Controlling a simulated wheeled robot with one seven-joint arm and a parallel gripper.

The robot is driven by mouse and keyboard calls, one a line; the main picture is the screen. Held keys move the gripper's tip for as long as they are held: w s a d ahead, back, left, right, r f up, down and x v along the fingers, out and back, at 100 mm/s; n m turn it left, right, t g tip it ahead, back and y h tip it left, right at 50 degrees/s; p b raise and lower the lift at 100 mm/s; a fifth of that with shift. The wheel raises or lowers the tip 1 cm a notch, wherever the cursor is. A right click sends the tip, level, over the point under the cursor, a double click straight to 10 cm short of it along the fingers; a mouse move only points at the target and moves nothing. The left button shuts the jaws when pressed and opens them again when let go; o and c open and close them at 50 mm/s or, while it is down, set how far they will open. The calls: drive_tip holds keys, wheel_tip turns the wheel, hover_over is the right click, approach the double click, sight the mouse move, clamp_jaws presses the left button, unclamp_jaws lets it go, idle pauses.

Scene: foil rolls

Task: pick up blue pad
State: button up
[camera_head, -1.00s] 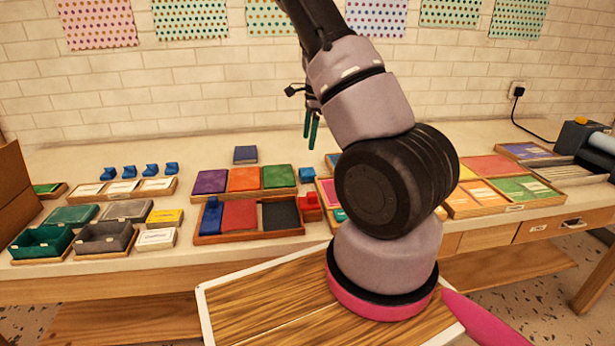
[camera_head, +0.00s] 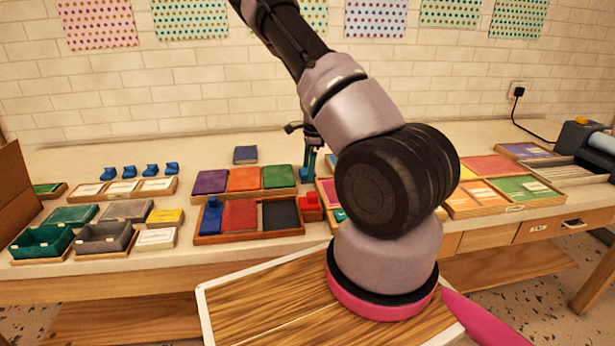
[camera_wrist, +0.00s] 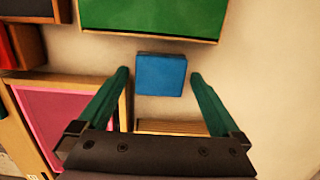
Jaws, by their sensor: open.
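A small square blue pad (camera_wrist: 160,74) lies on the pale tabletop in the wrist view, just below a green square. It shows between the two green fingers of my gripper (camera_wrist: 159,76), with a gap on each side. My gripper is open and holds nothing. In the head view, my gripper (camera_head: 309,163) is low over the gap between the colour tray and the pink-edged tray. The small blue pad (camera_head: 304,175) is there too, partly hidden by the fingers.
The green square (camera_wrist: 155,15) sits in a wooden tray close by the pad. A pink-edged tray (camera_wrist: 65,120) is near the left finger. Red blocks (camera_head: 310,201) stand in front. Bare tabletop lies right of the pad in the wrist view.

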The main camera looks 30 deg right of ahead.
drive_tip(key=c, duration=1.4)
wheel_tip(320, 180, up, 10)
